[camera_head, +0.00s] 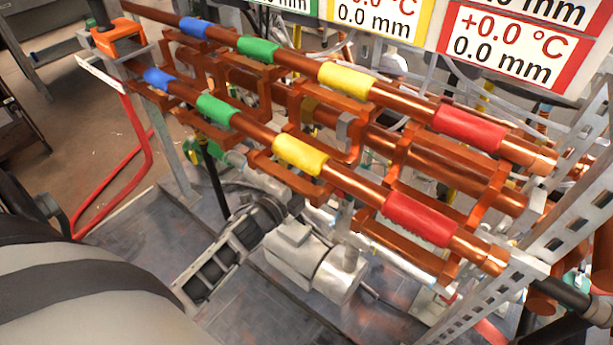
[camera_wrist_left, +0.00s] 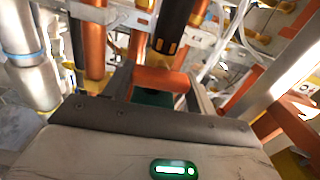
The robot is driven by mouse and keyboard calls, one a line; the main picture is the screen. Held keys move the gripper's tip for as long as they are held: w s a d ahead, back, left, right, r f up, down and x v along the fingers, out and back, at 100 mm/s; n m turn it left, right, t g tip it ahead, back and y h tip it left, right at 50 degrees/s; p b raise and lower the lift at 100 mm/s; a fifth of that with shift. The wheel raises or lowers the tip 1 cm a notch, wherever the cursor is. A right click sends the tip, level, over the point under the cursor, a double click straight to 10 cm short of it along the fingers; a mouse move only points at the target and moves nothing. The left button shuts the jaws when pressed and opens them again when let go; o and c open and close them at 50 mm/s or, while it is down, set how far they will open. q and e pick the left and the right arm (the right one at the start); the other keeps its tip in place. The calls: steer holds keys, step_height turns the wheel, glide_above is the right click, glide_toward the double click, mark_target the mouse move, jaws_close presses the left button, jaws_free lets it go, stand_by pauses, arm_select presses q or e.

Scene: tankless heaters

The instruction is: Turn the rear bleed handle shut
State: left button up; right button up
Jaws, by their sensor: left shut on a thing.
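In the left wrist view, my left gripper (camera_wrist_left: 160,84) reaches away from the off-white palm with its two grey fingers on either side of a dark green piece (camera_wrist_left: 153,97). It is shut on this piece, which appears to be the bleed handle. The palm edge hides much of the piece, so its angle cannot be read. A short copper-coloured pipe (camera_wrist_left: 160,79) crosses just beyond the handle. In the head view I cannot make out the handle or the left fingertips. My right gripper is in neither view.
Copper pipes with blue, green, yellow and red sleeves (camera_head: 420,218) run across the head view. A silver pump (camera_head: 322,262) stands below them. A perforated metal upright (camera_head: 560,225) is at the right. A black pipe (camera_wrist_left: 172,28) and silver pipe (camera_wrist_left: 22,40) flank the gripper's space.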

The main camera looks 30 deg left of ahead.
arm_select(q)
steer(key=shift+m, duration=0.4)
steer(key=o, duration=0.7)
steer(key=s+a, duration=0.1)
steer(key=s, duration=1.5)
steer(key=shift+b, duration=0.45)
steer(key=shift+a, duration=0.1)
